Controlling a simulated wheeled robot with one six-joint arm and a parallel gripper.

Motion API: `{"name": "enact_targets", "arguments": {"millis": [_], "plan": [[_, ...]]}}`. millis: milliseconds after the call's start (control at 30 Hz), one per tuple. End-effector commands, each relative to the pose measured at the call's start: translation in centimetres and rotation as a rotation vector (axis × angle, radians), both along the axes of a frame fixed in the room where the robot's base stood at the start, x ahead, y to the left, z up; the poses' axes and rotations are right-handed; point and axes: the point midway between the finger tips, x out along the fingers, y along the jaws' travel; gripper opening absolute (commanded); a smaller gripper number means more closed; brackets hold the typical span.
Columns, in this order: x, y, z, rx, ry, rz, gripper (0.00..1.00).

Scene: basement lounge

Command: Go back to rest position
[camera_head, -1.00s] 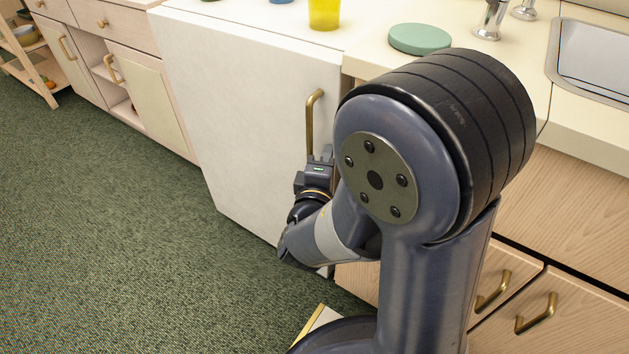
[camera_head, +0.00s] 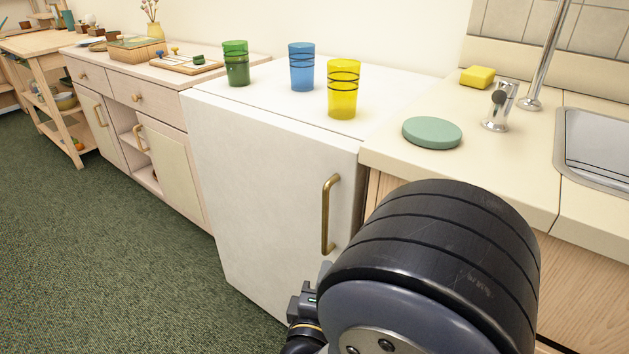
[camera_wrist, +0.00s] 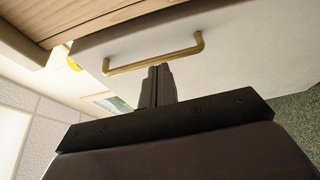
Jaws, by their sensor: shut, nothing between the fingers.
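My gripper (camera_wrist: 159,72) is shut and empty in the wrist view, its fingers together. They point toward the brass bar handle (camera_wrist: 155,57) of the white fridge-like cabinet, close to it in the picture; I cannot tell whether they touch. In the head view the handle (camera_head: 328,214) stands upright on the white door (camera_head: 270,190), which looks closed. My arm's large black and grey joint hides the fingers there; only part of my wrist shows below the handle.
Green (camera_head: 236,64), blue (camera_head: 301,67) and yellow (camera_head: 343,90) cups stand on the white cabinet top. A green round disc (camera_head: 432,132), a tap (camera_head: 499,106), a yellow sponge (camera_head: 477,77) and a sink (camera_head: 597,145) are on the counter. The green carpet (camera_head: 100,230) at left is clear.

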Motion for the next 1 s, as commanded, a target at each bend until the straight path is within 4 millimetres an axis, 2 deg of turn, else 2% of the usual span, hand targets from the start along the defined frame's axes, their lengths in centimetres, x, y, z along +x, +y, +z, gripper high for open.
{"name": "enact_targets", "arguments": {"millis": [367, 1000], "plan": [[0.8, -0.3, 0.0, 0.003, -0.001, -0.005, 0.0], [7.2, -2.7, -0.1, 0.009, -0.004, -0.02, 0.0]]}}
